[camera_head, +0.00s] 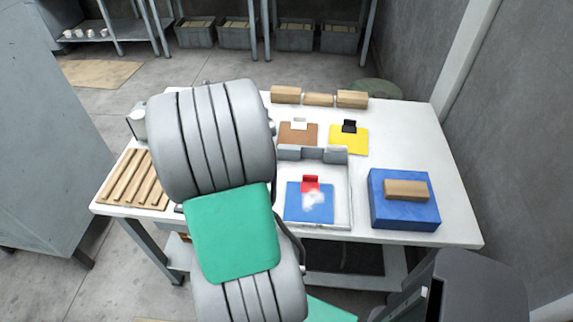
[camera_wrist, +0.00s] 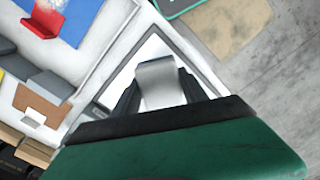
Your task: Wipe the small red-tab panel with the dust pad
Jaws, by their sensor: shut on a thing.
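The red-tab panel is a blue panel (camera_head: 300,211) with a red tab (camera_head: 310,184) at its back edge and a white dusty patch on its face. It lies in a shallow white tray (camera_head: 349,200). In the wrist view the blue panel (camera_wrist: 90,12) is cut off at the top left, with its red tab (camera_wrist: 40,22) beside it. My gripper (camera_wrist: 160,92) is shut on a light grey piece (camera_wrist: 158,76), apparently the dust pad, off to one side of the panel. In the head view my arm hides the gripper and the held piece.
Grey blocks (camera_head: 312,153) line the tray's back edge. Behind are a brown panel (camera_head: 298,135) and a yellow panel (camera_head: 348,140). A blue box (camera_head: 405,214) bearing a wooden block (camera_head: 406,190) stands right. Wooden slats (camera_head: 133,178) lie left. The white table (camera_head: 425,135) is clear at back right.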

